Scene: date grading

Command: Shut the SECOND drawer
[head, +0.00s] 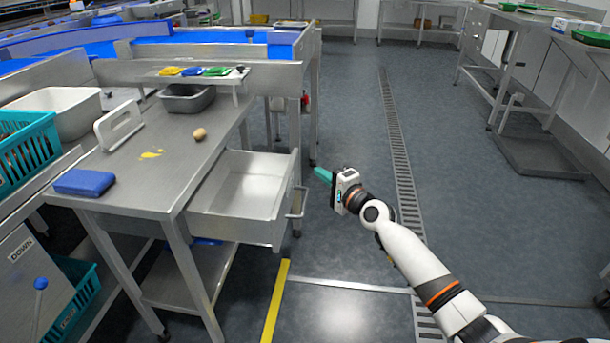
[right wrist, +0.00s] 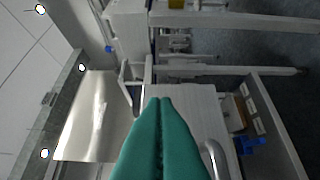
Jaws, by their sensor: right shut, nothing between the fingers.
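An open, empty steel drawer (head: 243,186) sticks out from the right side of the steel work table in the head view. Its bar handle (head: 297,203) is on the outer front face. No number shows on it, so I cannot tell which drawer it is. My right gripper (head: 323,175) is shut and empty, its teal fingers pointing left toward the drawer front, with a gap between. In the right wrist view the shut fingers (right wrist: 165,105) cover the middle, and a curved handle (right wrist: 215,160) shows beside them. My left gripper is not in view.
The table top (head: 185,140) holds a blue block (head: 84,182), a brown round item (head: 200,134), a grey tub (head: 187,98) and a white upright stand (head: 118,125). A teal crate (head: 28,150) stands at left. The floor right of the drawer is clear.

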